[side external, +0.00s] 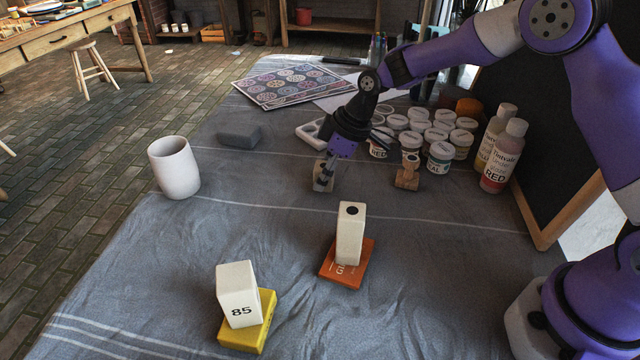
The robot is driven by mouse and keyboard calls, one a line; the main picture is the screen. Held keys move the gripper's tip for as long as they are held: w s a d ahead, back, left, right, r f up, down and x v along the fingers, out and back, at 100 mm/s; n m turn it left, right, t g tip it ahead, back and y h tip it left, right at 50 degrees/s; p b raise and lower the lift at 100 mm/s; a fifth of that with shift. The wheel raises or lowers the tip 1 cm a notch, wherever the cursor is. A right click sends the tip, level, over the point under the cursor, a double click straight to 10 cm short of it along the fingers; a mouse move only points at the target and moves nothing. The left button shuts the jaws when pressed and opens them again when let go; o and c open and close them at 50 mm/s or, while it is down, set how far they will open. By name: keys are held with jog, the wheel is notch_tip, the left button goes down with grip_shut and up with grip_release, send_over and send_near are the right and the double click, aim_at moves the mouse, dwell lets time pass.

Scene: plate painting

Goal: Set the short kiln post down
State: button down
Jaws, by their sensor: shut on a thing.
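A short off-white post marked "85" (238,296) stands upright on a yellow block (262,326) at the front left of the cloth. A taller, slimmer off-white post with a dark spot on top (350,234) stands upright on an orange block (347,264) to its right. My gripper (324,172) is beyond both posts, near the middle of the table, pointing down. It is shut on a small tan block (322,184), low over the cloth or touching it; I cannot tell which. The fingers hide part of that block. My gripper is apart from both posts.
A white cup (174,167) and a grey block (239,136) stand at left. Paint jars (440,157), a wooden stamp-like piece (407,174) and bottles (503,157) crowd the right, before a dark board (548,130). Patterned sheets (285,85) lie behind. The cloth's centre front is clear.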

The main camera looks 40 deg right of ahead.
jog(key=shift+f, duration=0.3)
jog(key=shift+f, duration=0.15)
jog(key=shift+c, duration=2.3)
grip_release()
